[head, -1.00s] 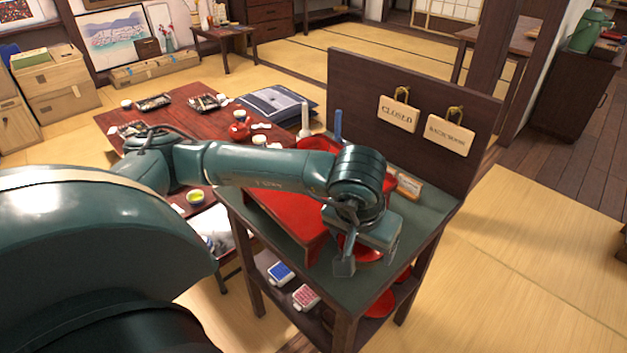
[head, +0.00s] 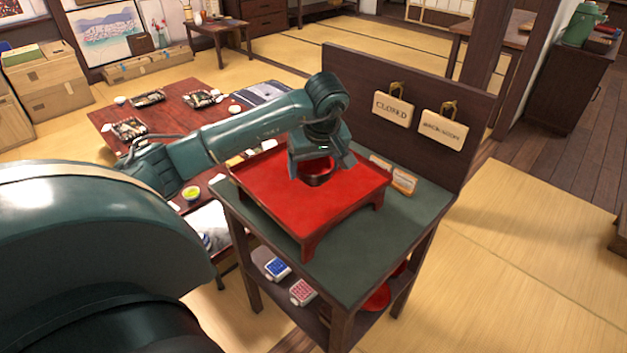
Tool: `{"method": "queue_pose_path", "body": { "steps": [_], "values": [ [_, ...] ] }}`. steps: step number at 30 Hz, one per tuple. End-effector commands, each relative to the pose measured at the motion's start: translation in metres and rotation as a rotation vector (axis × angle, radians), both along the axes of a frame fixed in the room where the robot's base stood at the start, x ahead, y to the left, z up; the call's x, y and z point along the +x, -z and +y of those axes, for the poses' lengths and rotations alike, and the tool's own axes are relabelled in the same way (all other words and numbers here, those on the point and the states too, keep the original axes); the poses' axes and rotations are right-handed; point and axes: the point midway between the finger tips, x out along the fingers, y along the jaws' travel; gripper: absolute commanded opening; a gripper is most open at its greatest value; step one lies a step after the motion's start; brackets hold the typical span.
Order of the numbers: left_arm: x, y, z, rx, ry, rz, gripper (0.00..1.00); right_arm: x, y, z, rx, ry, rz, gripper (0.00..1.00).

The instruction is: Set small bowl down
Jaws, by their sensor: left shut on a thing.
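A small bowl (head: 316,177), red inside with a dark outer wall, is at my left gripper (head: 319,167) in the head view. The left gripper points down and is shut on the bowl. The bowl appears over the back right part of a red footed tray (head: 285,205). I cannot tell whether its base touches the tray. The gripper hides part of the bowl. My right gripper is out of view.
The tray stands on a dark green cart top (head: 370,235). A dark back panel (head: 360,85) with hanging signs rises behind. The tray's front surface is clear. A low dining table (head: 180,105) with dishes lies beyond.

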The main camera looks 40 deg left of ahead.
Motion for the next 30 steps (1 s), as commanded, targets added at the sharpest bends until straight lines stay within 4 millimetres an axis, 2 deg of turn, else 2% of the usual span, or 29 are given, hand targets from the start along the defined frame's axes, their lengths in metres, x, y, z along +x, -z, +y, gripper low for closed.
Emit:
{"method": "queue_pose_path", "body": {
  "steps": [7,13,24,25,30],
  "values": [
    [0.0,0.022,0.0,-0.001,0.002,0.001,0.53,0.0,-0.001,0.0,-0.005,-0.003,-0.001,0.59],
    [0.0,0.049,0.0,-0.001,0.002,0.001,0.53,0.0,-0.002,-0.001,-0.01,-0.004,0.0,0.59],
    [0.0,0.055,0.0,0.001,0.003,-0.002,0.53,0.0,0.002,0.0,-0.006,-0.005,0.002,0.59],
    [0.0,0.055,0.0,0.001,0.003,-0.002,0.77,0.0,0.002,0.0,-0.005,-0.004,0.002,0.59],
    [0.0,0.054,0.0,0.0,0.003,-0.001,0.91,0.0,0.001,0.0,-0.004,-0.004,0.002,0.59]
  ]
}}
